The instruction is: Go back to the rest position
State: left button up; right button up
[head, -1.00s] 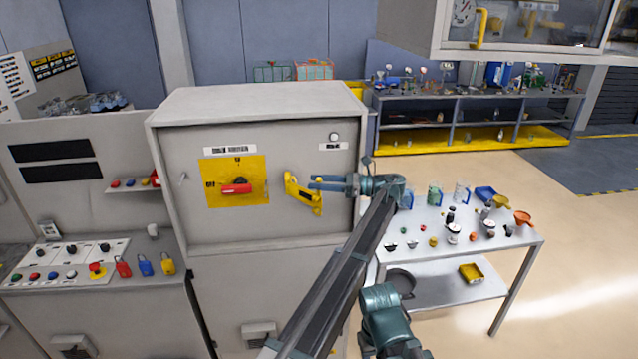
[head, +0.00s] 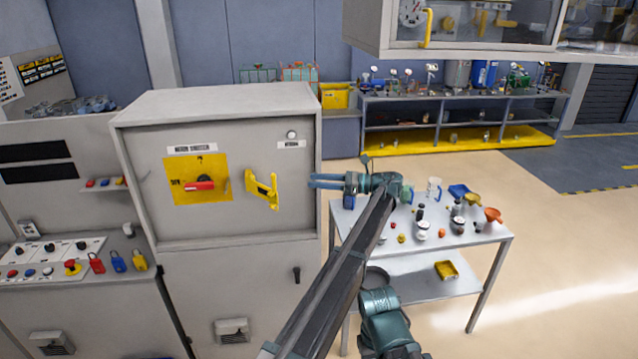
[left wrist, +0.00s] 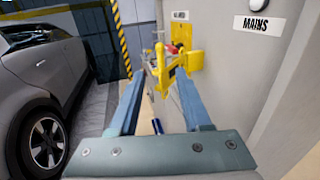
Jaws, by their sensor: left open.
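My left gripper (head: 312,181) is open and empty, out to the right of the grey cabinet (head: 220,215) in the head view. It points left toward the yellow handle (head: 262,190) on the cabinet front and stands apart from it. In the left wrist view the two blue fingers (left wrist: 158,95) are spread, with the yellow handle (left wrist: 180,65) beyond their tips. A red rotary switch (head: 200,186) on a yellow plate (head: 180,167) sits left of the handle. My right gripper is not in view.
A table (head: 345,232) with bottles, small parts and an orange funnel (head: 493,215) stands right of the cabinet, behind my arm. A control desk with red, blue and yellow padlocks (head: 118,262) is at left. A glass-fronted cabinet (head: 480,50) hangs at top right. Open floor lies at right.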

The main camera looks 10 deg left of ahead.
pick_arm(q)
jog(key=s+a+f+n+h, duration=0.3)
jog(key=s+a+f+h, duration=0.15)
jog(key=s+f, duration=0.4)
jog(key=s+a+f+n+h, duration=0.4)
jog(key=s+a+f, duration=0.2)
jog(key=s, duration=0.5)
jog(key=s+d+f+n+h, duration=0.3)
jog(key=s+f+n+h, duration=0.25)
jog(key=s, duration=0.55)
jog(key=s+d+f+n+t+h, duration=0.15)
jog(key=s+d+n+h, duration=0.3)
jog(key=s, duration=0.45)
jog(key=s+d+f+m+y+b, duration=0.1)
jog(key=s+d+f+b, duration=0.1)
jog(key=d+f+b, duration=0.3)
jog(key=s+d+f+m+g+b, duration=0.1)
jog(key=d+f+b, duration=0.5)
jog(key=f+b, duration=0.7)
jog(key=shift+s+f+m+y, duration=0.35)
jog(key=shift+s+f+m, duration=0.05)
jog(key=shift+s+m, duration=0.2)
jog(key=shift+a, duration=0.1)
